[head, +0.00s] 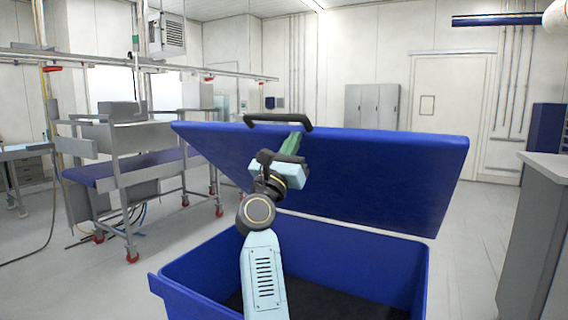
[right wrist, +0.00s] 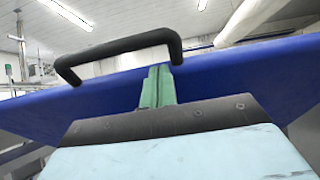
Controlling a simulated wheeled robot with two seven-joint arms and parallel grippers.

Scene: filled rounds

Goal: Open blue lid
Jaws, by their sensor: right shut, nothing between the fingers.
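The blue lid (head: 380,175) of a large blue bin (head: 345,260) stands raised and tilted in the head view, with its underside facing me. A black handle (head: 278,118) sits on the lid's upper edge; it also shows in the right wrist view (right wrist: 120,48). My right gripper (head: 292,143) has green fingers, shut and empty. The fingertips (right wrist: 157,85) are at the lid's underside just below the handle; whether they touch it I cannot tell. The bin is open below, with a dark floor. My left gripper is not in view.
A grey metal rack (head: 130,165) with red-wheeled casters stands at the left. A grey counter (head: 540,230) is at the right edge. Grey lockers (head: 372,107) and a door stand at the back wall. Bare floor lies around the bin.

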